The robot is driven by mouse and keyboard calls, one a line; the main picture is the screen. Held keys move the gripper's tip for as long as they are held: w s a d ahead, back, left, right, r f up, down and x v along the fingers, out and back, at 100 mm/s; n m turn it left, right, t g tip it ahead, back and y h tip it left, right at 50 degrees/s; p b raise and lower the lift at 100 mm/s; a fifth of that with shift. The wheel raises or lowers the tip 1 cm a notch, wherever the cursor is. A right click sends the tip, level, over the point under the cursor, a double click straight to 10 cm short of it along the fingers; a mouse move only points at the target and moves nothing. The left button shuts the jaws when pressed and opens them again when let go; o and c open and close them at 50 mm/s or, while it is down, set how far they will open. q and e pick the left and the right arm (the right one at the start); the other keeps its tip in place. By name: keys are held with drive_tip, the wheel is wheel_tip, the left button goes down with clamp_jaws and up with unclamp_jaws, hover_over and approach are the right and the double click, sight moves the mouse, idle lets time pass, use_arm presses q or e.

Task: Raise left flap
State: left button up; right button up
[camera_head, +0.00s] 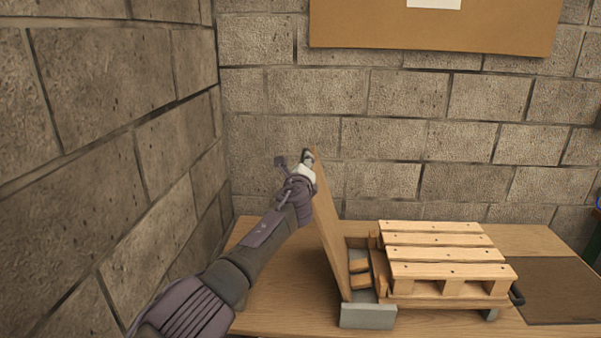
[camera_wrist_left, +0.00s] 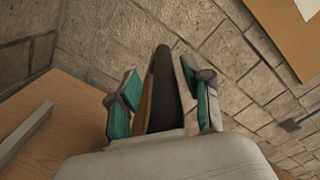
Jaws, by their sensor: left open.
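The left flap (camera_head: 328,232) is a wooden board standing steeply left of the pallet, its top leaning slightly left. My left gripper (camera_head: 307,157) is at the flap's upper end, with its arm coming from the lower left. In the left wrist view its two fingers are spread apart, and a board with a wooden side and a dark face (camera_wrist_left: 165,95) shows between them. The fingers do not close on it; whether one touches it I cannot tell. My right gripper is not in view.
A wooden pallet (camera_head: 440,253) sits on the table (camera_head: 265,300) right of the flap. A grey block (camera_head: 367,316) is at the flap's foot. A dark panel (camera_head: 555,290) lies flat at the right. Block walls stand at the left and behind, with a brown board (camera_head: 430,28) above.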

use_arm(q)
drive_tip(key=shift+s+d+f, duration=0.15)
drive_tip(key=shift+s+d, duration=0.05)
drive_tip(key=shift+s, duration=0.6)
drive_tip(key=s, duration=1)
drive_tip(key=shift+s+a, duration=0.15)
drive_tip(key=shift+a, duration=0.3)
